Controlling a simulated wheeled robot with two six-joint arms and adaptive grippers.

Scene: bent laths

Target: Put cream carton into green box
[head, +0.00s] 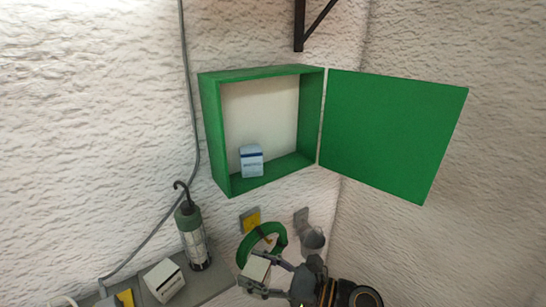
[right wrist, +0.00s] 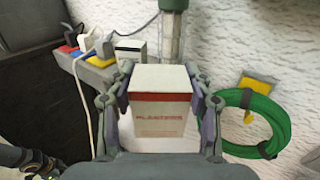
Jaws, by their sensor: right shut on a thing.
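The cream carton (right wrist: 160,112), with a red band and red lettering, is between the fingers of my right gripper (right wrist: 158,105) in the right wrist view. In the head view the carton (head: 256,268) shows at the bottom, below the green box, with my right gripper (head: 262,276) shut on it. The green box (head: 210,130) is fixed on the wall, and its door (head: 392,135) stands wide open to the right. A blue and white carton (head: 251,161) stands inside at the left.
A hanging lamp (head: 193,237) and another pale carton (head: 164,281) are on a grey ledge (head: 215,286) at lower left. A green coil (head: 280,239) hangs below the box, near a grey cup-like holder (head: 313,239). A black bracket (head: 299,30) is above. The box's right floor is free.

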